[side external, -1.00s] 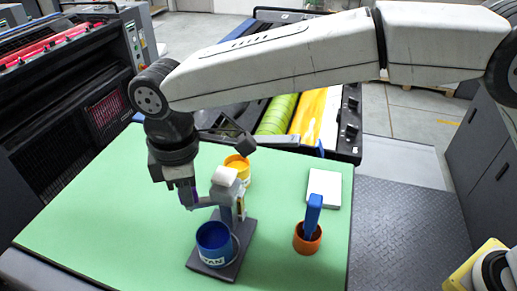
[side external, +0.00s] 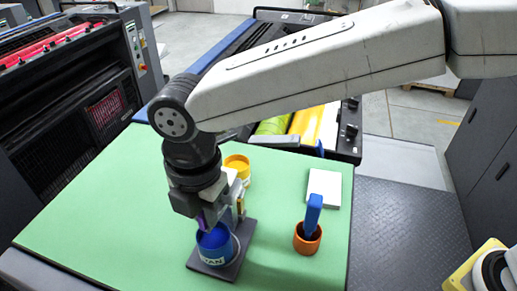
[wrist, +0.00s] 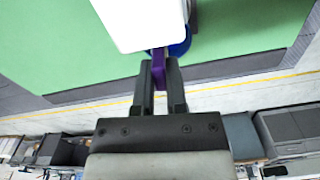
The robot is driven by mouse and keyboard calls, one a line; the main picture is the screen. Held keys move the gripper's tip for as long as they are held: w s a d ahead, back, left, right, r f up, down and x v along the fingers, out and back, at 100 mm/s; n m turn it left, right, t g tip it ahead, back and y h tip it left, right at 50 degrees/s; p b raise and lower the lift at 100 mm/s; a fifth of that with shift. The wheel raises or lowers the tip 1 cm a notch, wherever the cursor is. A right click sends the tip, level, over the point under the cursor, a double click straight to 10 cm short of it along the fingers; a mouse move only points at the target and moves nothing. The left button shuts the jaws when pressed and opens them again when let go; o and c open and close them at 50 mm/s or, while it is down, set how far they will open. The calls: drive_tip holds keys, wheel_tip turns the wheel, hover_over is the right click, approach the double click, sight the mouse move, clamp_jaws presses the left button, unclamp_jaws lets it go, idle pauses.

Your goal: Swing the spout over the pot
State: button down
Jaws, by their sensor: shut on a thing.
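The blue pot (side external: 214,250), lettered "AN" in the part I can read, stands upright on the dark base plate (side external: 240,240) of the ink unit. My gripper (side external: 206,219) is shut on a purple piece at the spout's end, at the pot's rim in the side view. In the wrist view the purple piece (wrist: 159,68) sits between the fingers of my gripper (wrist: 160,80). The unit's white head (wrist: 140,22) and part of the blue pot (wrist: 181,46) lie beyond it. My gripper hides most of the spout in the side view.
A yellow pot (side external: 238,168) stands behind the unit. An orange cup (side external: 307,241) with a blue-handled tool (side external: 313,212) and a white block (side external: 324,187) are at right. The green table top (side external: 100,220) is clear at left.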

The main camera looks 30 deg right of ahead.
drive_tip(key=shift+s+d+n, duration=0.25)
drive_tip(key=shift+s+n, duration=0.05)
drive_tip(key=shift+n, duration=0.5)
drive_tip(key=c, duration=0.7)
unclamp_jaws()
drive_tip(key=shift+o, duration=0.2)
wheel_tip(320, 180, up, 8)
drive_tip(key=shift+f, duration=0.1)
